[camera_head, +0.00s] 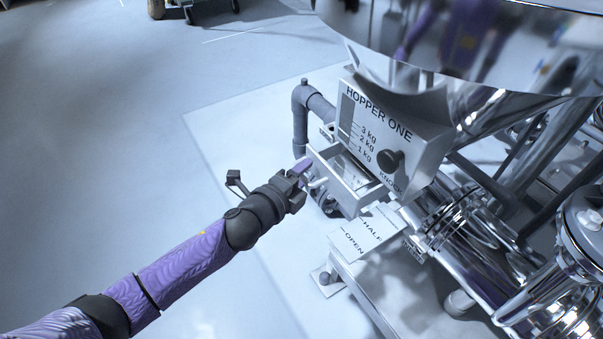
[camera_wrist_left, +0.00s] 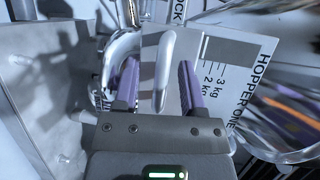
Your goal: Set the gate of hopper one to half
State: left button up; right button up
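Hopper one carries a white panel (camera_head: 385,130) marked HOPPER ONE, with 3, 2 and 1 kg marks; the panel also shows in the left wrist view (camera_wrist_left: 235,85). Below it is a white box-like frame (camera_head: 352,192), with a pale curved handle (camera_head: 318,184) at its left side. A plate (camera_head: 366,232) marked HALF and OPEN lies below the frame. My left gripper (camera_head: 304,170) is at the handle. In the left wrist view its two purple fingers (camera_wrist_left: 158,85) stand apart, with the curved bar (camera_wrist_left: 166,62) showing between them; contact is not visible. My right gripper is out of view.
A black knob (camera_head: 390,160) marked KNOCK sticks out of the panel. A grey pipe (camera_head: 300,115) stands behind the frame. Shiny metal piping (camera_head: 470,235) fills the right side. The floor (camera_head: 110,150) at left is clear.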

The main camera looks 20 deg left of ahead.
pick_arm(q)
jog(key=shift+s, duration=0.1)
jog(key=p+v, duration=0.4)
jog(key=v, duration=0.5)
jog(key=shift+s, duration=0.4)
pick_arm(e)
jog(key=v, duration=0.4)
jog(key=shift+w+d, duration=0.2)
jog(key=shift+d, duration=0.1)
pick_arm(q)
jog(key=shift+a, duration=0.1)
